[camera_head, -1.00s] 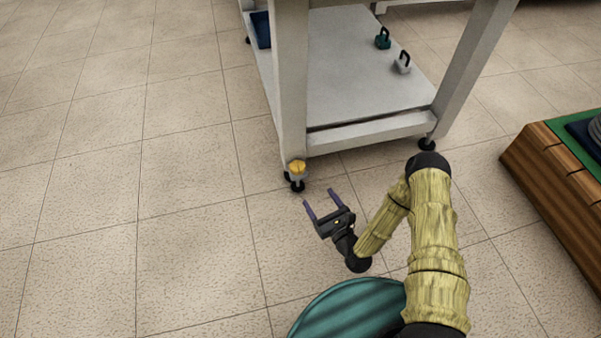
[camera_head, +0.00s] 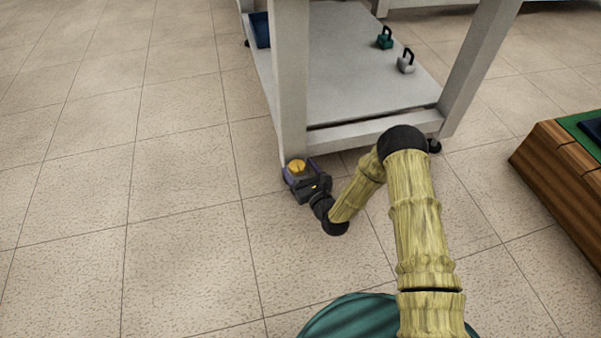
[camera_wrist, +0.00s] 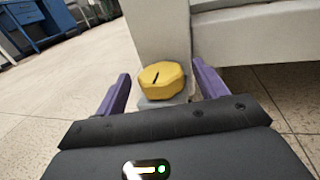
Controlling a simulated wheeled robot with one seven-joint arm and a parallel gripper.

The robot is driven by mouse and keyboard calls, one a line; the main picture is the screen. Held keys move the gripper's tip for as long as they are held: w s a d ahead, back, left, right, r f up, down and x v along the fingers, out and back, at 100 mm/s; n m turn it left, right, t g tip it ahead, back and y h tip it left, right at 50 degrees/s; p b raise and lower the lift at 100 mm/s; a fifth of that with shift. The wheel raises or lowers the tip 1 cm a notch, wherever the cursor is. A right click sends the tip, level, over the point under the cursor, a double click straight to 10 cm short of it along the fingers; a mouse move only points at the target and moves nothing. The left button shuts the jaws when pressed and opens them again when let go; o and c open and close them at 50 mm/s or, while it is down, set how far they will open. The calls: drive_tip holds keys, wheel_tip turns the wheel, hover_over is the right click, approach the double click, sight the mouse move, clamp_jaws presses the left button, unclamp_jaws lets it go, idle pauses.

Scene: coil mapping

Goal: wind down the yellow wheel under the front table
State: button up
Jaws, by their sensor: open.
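The yellow wheel (camera_head: 297,167) sits low at the foot of the front table's near left leg. In the wrist view the yellow wheel (camera_wrist: 161,80) has a dark slot mark on its top and stands against the white leg. My gripper (camera_head: 301,173) is open, with its purple fingers on either side of the wheel. In the wrist view my gripper (camera_wrist: 161,92) shows a gap between each finger and the wheel. The front table (camera_head: 291,80) is white with a lower shelf (camera_head: 350,75).
A teal weight (camera_head: 385,42) and a pale weight (camera_head: 406,66) stand on the lower shelf. A blue bin (camera_head: 261,30) is at its left. A wooden platform with a green top (camera_head: 560,165) stands at the right. The tiled floor at left is clear.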

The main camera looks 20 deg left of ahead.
drive_tip(key=c, duration=1)
drive_tip(key=shift+o, duration=0.2)
drive_tip(key=shift+r+m+t+h+p, duration=0.1)
drive_tip(key=shift+m+t+h+p, duration=0.35)
drive_tip(key=shift+p, duration=0.3)
drive_tip(key=m+t+h+p, duration=0.2)
drive_tip(key=h, duration=0.1)
drive_tip(key=shift+s+a, duration=0.1)
drive_tip(key=shift+s, duration=0.1)
drive_tip(key=m+h, duration=0.1)
drive_tip(key=m+t+h+p, duration=0.1)
drive_tip(key=h, duration=0.1)
drive_tip(key=m+h+p, duration=0.1)
drive_tip(key=shift+s+a+t+h, duration=0.15)
drive_tip(key=shift+a+t+h, duration=0.1)
drive_tip(key=shift+t+h, duration=0.1)
drive_tip(key=shift+a+f+m+h+p, duration=0.15)
drive_tip(key=shift+m+h+p, duration=0.25)
drive_tip(key=shift+m+h, duration=0.7)
drive_tip(key=shift+h, duration=0.3)
